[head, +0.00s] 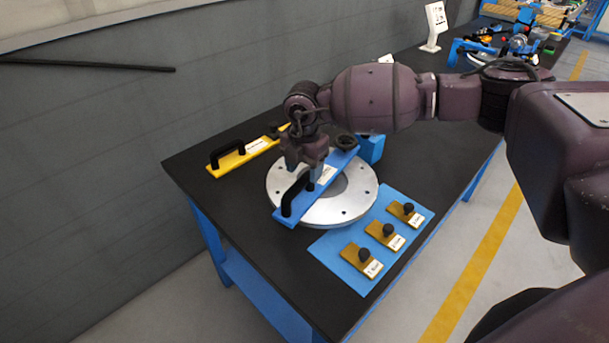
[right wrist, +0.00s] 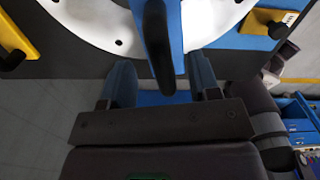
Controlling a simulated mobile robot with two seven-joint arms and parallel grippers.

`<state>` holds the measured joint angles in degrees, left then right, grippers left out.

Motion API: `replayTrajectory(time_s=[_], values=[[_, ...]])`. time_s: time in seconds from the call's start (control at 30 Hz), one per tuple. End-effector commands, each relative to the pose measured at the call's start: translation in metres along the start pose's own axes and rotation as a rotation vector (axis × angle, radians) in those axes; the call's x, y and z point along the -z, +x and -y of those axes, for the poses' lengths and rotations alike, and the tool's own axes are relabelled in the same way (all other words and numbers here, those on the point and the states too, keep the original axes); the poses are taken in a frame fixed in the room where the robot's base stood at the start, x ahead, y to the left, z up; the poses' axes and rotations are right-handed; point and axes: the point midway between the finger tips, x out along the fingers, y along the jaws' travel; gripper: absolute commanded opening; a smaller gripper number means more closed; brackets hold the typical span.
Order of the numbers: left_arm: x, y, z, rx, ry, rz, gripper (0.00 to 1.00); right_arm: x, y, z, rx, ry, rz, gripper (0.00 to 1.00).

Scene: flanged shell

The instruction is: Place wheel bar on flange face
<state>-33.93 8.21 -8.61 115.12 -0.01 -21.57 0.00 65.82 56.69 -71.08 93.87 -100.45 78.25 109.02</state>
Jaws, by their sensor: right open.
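A blue bar with a black handle, which looks like the wheel bar (head: 316,200), lies across the top of the round silver flange (head: 352,208). A dark round piece is at its far end. My right gripper (head: 312,183) points down over the bar. In the right wrist view the fingers of my right gripper (right wrist: 162,88) are apart, with the black handle (right wrist: 158,45) standing between and ahead of them. I cannot tell whether the fingers touch it. The flange (right wrist: 205,20) shows beneath. My left gripper is not in view.
A yellow bar (head: 255,149) with a black handle lies left of the flange. A blue mat (head: 335,247) with three yellow knobbed blocks lies at the front right. A blue block (head: 371,148) stands behind the flange. The black table (head: 228,198) is bare at the left front.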

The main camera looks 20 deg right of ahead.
Motion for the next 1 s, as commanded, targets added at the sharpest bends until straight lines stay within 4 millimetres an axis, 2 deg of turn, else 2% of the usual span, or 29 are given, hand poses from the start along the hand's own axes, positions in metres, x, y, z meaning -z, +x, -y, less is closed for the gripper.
replayTrajectory(time_s=[0.03, 0.2, 0.4, 0.67, 1.0], values=[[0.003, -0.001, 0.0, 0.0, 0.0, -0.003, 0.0, 0.0, -0.013, -0.001, -0.005, 0.0, 0.001, 0.56], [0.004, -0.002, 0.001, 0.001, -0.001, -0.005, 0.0, -0.001, -0.044, -0.001, -0.005, 0.001, 0.002, 0.56], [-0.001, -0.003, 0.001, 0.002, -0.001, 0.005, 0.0, -0.001, -0.068, 0.0, -0.003, 0.0, 0.001, 0.56], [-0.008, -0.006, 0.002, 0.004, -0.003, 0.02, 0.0, 0.0, -0.077, 0.0, -0.002, 0.001, 0.0, 0.56], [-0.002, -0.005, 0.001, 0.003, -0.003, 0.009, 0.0, 0.0, -0.077, 0.0, -0.001, 0.001, 0.0, 0.56]])
